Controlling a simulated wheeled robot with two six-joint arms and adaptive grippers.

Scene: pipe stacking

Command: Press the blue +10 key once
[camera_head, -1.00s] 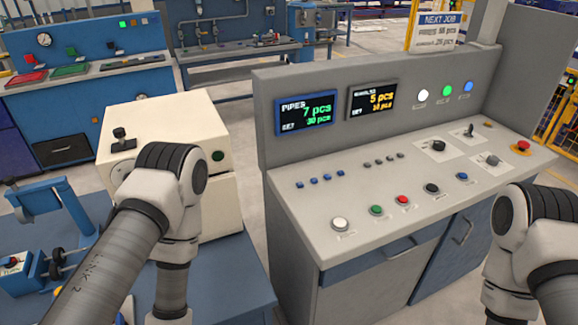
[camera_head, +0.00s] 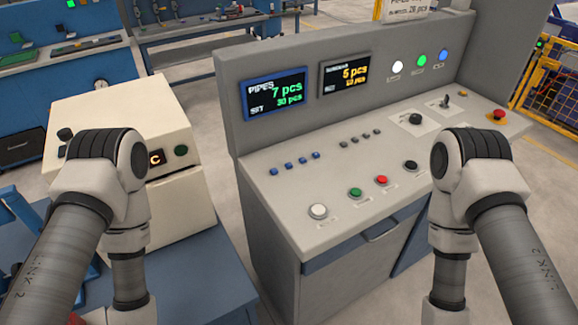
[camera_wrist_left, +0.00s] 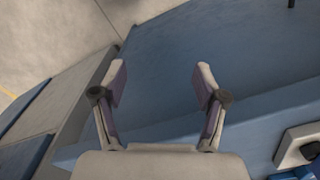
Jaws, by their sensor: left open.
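A row of small blue keys (camera_head: 295,163) sits at the left of the grey console top in the head view. Their labels are too small to read, so I cannot tell which is +10. The pipes display (camera_head: 276,91) above them shows 7 pcs in green, with a set line that looks like 30 pcs. My left gripper (camera_wrist_left: 160,82) is open and empty in the left wrist view, above a blue surface. In the head view only my arm links show, left of and in front of the console; both grippers are out of that picture.
The console top (camera_head: 262,199) also carries white (camera_head: 318,211), green (camera_head: 355,192), red (camera_head: 382,181) and black (camera_head: 411,165) buttons, and a red emergency knob (camera_head: 498,115). A cream box (camera_head: 182,205) stands on the blue table (camera_head: 205,270) to the left.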

